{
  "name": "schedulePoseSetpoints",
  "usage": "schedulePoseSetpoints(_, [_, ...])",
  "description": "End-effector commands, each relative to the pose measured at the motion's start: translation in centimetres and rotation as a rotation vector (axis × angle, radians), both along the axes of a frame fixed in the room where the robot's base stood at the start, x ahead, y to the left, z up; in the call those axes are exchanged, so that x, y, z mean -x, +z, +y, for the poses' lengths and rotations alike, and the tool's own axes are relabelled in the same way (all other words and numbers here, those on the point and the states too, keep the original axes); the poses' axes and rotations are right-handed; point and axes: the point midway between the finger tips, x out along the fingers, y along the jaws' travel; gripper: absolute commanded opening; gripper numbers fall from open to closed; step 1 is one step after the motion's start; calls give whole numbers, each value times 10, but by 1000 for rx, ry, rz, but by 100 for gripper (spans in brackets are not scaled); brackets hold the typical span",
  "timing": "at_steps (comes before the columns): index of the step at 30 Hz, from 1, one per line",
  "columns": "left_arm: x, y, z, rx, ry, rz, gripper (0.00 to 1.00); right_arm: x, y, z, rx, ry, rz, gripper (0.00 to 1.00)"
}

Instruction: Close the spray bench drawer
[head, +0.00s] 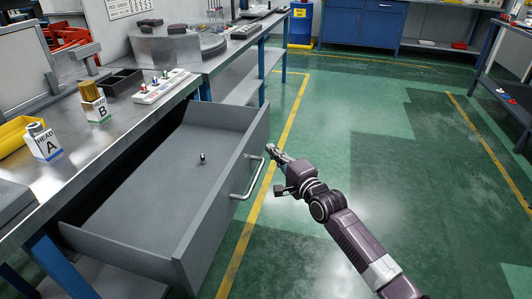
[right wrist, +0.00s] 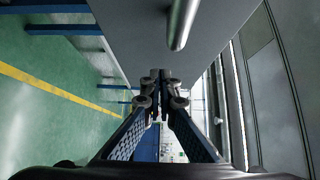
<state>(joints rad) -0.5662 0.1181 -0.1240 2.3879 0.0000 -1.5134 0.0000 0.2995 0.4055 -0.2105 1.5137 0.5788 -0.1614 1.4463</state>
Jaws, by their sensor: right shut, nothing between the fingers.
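The grey spray bench drawer (head: 150,190) is pulled far out from under the steel-topped bench (head: 140,125) in the head view. Its front panel (head: 225,190) faces right and carries a silver bar handle (head: 248,180). A small dark object (head: 203,158) is inside the drawer. My right gripper (head: 269,148) is shut and empty, close to the handle's far end on the outer side of the front. In the right wrist view its closed fingers (right wrist: 160,76) are beside the drawer front (right wrist: 135,40), below the handle (right wrist: 182,25). Contact cannot be told. My left gripper is not in view.
The bench holds the box marked A (head: 45,144), the box marked B (head: 95,107), a yellow bin (head: 14,133) and a white tray (head: 160,86). The green floor (head: 370,170) to the right of the drawer is clear.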

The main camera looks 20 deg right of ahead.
Motion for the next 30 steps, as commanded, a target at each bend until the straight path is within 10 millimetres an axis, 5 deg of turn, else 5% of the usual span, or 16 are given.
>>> schedulePoseSetpoints(6, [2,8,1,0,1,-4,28,-11,0,16,0,-1,-1,0])
schedulePoseSetpoints(22, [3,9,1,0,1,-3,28,-14,1,21,0,-1,-1,0])
schedulePoseSetpoints(30, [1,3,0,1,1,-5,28,-35,2,50,-3,0,-1,0])
